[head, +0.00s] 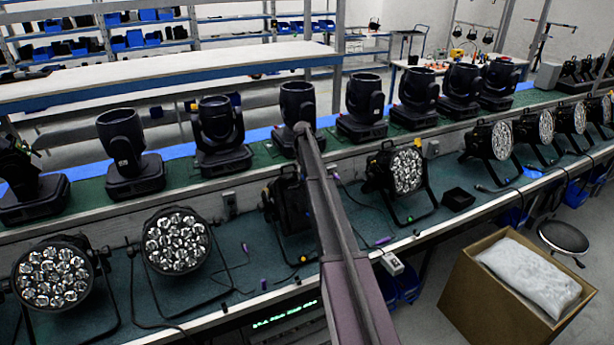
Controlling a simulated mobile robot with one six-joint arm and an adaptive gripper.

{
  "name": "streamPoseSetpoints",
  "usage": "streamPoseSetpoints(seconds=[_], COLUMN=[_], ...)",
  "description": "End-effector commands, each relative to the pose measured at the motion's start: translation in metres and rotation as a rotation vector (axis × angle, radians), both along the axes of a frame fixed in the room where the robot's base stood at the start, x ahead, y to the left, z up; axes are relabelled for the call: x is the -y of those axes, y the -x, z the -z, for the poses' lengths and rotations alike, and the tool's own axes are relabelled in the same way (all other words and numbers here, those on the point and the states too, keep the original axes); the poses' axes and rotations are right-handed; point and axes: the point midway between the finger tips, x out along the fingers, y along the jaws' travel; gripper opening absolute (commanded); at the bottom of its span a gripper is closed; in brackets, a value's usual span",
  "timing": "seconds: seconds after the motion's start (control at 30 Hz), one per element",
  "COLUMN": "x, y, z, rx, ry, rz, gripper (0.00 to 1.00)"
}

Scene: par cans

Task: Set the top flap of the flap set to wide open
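My arm rises from the bottom centre to the middle of the head view. No gripper fingers can be made out at its far end, so my gripper is not in view. I cannot pick out a flap set or its top flap on any lamp. A dark par can (284,203) stands on the lower bench just left of my arm, partly hidden by it, and its lens face does not show. Another par can (407,171) stands right of my arm with its clear lenses facing the front right.
Two par cans (175,240) (53,275) stand at the left of the lower bench (228,290), with several more at the right. Moving-head lamps line the raised green shelf behind. Loose cables and a small black box (458,199) lie on the bench. A cardboard box (470,290) stands at front right.

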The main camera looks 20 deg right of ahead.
Motion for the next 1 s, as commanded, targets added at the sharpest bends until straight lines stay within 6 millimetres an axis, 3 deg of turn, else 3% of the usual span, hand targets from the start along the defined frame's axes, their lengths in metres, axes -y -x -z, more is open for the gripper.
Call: streamPoseSetpoints(seconds=[0.43,0.47,0.57,1.0], x=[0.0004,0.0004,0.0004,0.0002], y=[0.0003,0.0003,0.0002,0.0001], z=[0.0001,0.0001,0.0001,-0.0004], rx=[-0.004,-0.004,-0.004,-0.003], ry=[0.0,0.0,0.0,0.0], rz=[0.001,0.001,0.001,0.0], gripper=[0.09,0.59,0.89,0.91])
